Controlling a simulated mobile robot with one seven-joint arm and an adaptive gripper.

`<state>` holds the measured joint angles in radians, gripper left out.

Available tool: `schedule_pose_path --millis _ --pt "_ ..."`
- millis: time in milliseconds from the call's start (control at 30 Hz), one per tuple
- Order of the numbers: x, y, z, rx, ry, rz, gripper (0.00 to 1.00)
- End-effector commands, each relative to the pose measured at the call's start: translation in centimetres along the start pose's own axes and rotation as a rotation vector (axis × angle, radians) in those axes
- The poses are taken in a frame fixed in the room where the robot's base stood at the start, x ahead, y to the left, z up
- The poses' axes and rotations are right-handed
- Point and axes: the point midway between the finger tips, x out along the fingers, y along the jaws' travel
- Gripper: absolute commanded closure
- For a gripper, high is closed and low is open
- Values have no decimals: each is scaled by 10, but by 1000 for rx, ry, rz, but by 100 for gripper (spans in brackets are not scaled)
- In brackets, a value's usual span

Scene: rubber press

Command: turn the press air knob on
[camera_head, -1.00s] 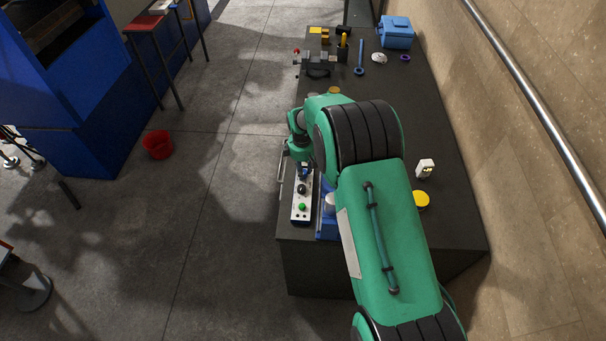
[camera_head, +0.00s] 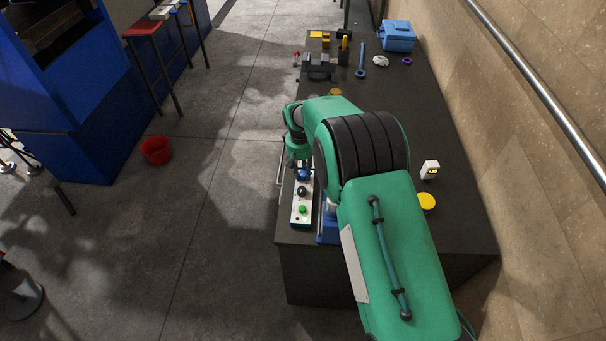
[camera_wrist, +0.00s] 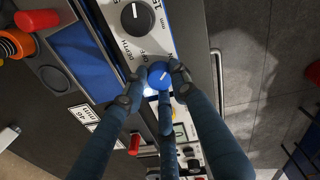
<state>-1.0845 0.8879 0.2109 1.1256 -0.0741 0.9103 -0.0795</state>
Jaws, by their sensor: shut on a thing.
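The press control panel (camera_head: 296,216) is a narrow light strip along the left edge of the dark workbench, with a blue knob, a black knob and a green button. In the wrist view the blue knob (camera_wrist: 158,75) has a white pointer line and sits below the OFF lettering. My gripper (camera_wrist: 160,80) is shut on this knob, with dark fingers on its left and right sides and another finger below. In the head view the blue knob (camera_head: 303,174) shows just below the end of my green arm, and the fingertips are mostly hidden.
The black depth knob (camera_wrist: 137,17) is close to the blue one. The green button (camera_head: 302,210) is nearer the bench's front edge. A blue press part (camera_head: 327,229) stands beside the panel. A vise (camera_head: 320,66) and a blue toolbox (camera_head: 397,36) are farther back.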

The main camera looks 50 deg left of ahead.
Motion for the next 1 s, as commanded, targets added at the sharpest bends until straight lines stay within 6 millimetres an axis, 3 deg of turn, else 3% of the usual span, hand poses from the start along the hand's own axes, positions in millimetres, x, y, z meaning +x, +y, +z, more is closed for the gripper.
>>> schedule_pose_path --millis 300,833,867,933,1000 --pt "1 1 0 157 -11 1 99" --pt "1 0 1 189 -14 0 99" --pt "1 0 1 189 -14 0 69" --pt "1 0 1 189 -14 0 55" --pt "1 0 0 189 -13 0 54"
